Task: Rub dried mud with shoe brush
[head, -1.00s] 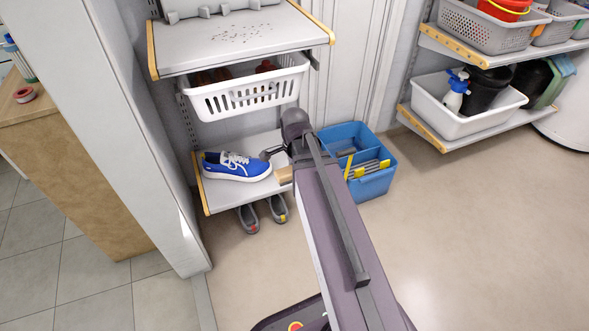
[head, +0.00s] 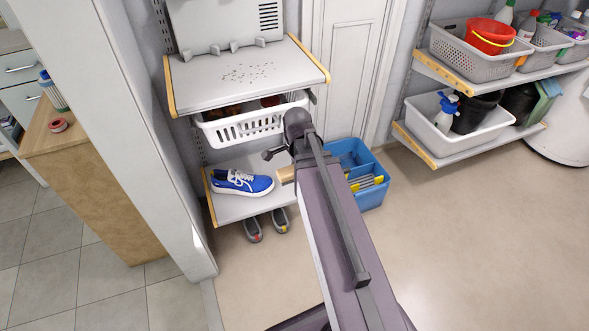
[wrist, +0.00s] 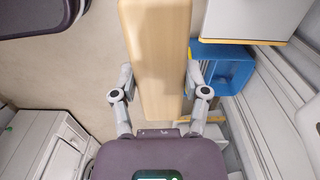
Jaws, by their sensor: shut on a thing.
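My gripper (wrist: 160,76) is shut on the shoe brush, whose pale wooden body (wrist: 155,50) lies between the two fingers in the wrist view. In the head view a wooden end of the brush (head: 286,174) shows left of my arm, which hides most of the gripper. The bristles are not visible. Dark specks that look like the dried mud (head: 254,73) are scattered on the upper grey shelf (head: 205,82). The brush appears in the picture below this shelf and right of the blue shoe, apart from the specks.
A white basket (head: 250,126) hangs under the upper shelf. A blue shoe (head: 242,183) stands on the lower shelf (head: 235,210), with grey shoes (head: 253,229) beneath. A blue caddy (head: 372,197) stands right of my arm. A white bin (head: 440,138) is on the right rack. Open floor lies at right.

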